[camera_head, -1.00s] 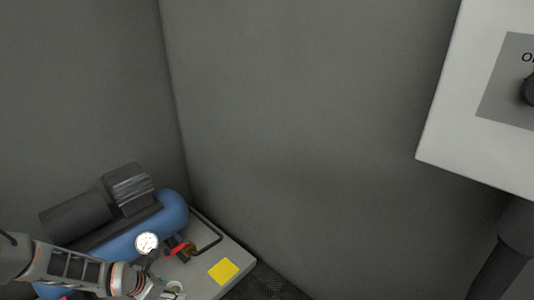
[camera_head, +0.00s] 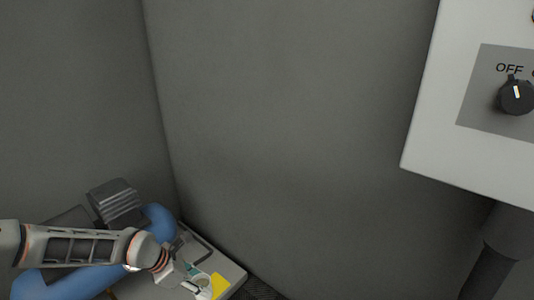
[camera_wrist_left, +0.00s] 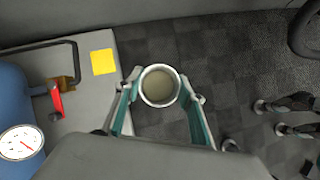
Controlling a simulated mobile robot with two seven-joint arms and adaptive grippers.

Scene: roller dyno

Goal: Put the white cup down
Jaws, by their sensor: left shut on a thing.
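The white cup (camera_wrist_left: 160,86) is seen from above in the left wrist view, a round rim around a greyish inside. It sits between the two teal-lined fingers of my left gripper (camera_wrist_left: 164,90), which is shut on it. In the head view my left gripper (camera_head: 196,280) is low in the picture, over the right part of the grey platform (camera_head: 232,269). The cup is small and partly covered there. Beside it in that view is a yellow square (camera_head: 220,287) on the platform. I cannot tell the cup's height above what lies below.
A blue compressor tank (camera_head: 160,222) with a dark motor (camera_head: 115,203) stands on the platform. A gauge (camera_wrist_left: 20,143), a red lever (camera_wrist_left: 56,104) and a bent black handle (camera_wrist_left: 72,62) are near its end. Dark patterned floor (camera_wrist_left: 235,65) lies beside the platform. A switch box (camera_head: 440,130) hangs at right.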

